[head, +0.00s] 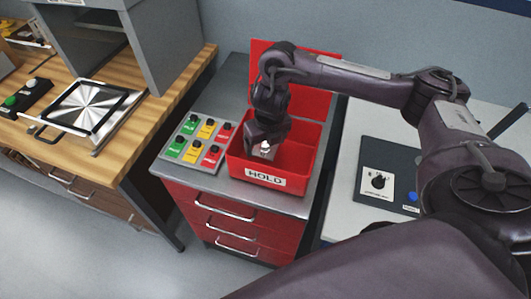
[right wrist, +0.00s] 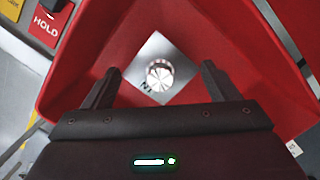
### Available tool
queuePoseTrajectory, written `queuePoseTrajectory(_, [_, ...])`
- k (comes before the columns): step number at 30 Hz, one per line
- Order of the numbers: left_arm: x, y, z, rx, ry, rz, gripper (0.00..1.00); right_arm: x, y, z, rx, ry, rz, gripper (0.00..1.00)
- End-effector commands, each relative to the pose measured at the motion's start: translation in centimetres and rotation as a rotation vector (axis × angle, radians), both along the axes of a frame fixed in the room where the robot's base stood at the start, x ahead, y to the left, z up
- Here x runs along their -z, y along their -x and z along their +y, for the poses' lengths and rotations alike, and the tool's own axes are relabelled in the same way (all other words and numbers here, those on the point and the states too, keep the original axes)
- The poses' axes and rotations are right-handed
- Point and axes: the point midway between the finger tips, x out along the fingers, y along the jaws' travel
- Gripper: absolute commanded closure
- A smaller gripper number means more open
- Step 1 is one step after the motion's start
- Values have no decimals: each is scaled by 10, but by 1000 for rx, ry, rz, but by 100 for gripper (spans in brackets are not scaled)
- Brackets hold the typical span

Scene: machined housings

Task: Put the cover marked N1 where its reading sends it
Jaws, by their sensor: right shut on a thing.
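The cover marked N1 (right wrist: 150,52) is a square silver metal plate with a round knob in its middle. It is in the red HOLD bin (head: 239,165), whose red walls (right wrist: 85,60) surround it in the right wrist view. My right gripper (head: 265,150) reaches down into the bin and is shut on the cover, with one finger on each side of it in the wrist view (right wrist: 160,70). Whether the cover touches the bin floor is hard to tell. My left gripper is out of view.
A panel with green, yellow and red labelled buttons (head: 198,143) is left of the bin, on the red drawer cabinet (head: 225,210). A dark dial device (head: 380,180) lies on the white table at right.

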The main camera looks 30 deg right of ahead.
Motion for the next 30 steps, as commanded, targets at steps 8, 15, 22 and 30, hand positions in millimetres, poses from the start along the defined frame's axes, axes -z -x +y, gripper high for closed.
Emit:
queuePoseTrajectory(8, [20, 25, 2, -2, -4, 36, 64, 36, 1, 0, 1, 0, 3, 42])
queuePoseTrajectory(15, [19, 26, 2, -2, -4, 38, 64, 35, 0, 0, 0, 0, 2, 42])
queuePoseTrajectory(22, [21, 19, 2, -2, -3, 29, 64, 38, 1, 0, 0, 0, 3, 8])
queuePoseTrajectory(30, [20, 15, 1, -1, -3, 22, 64, 38, 1, 0, 0, 0, 3, 0])
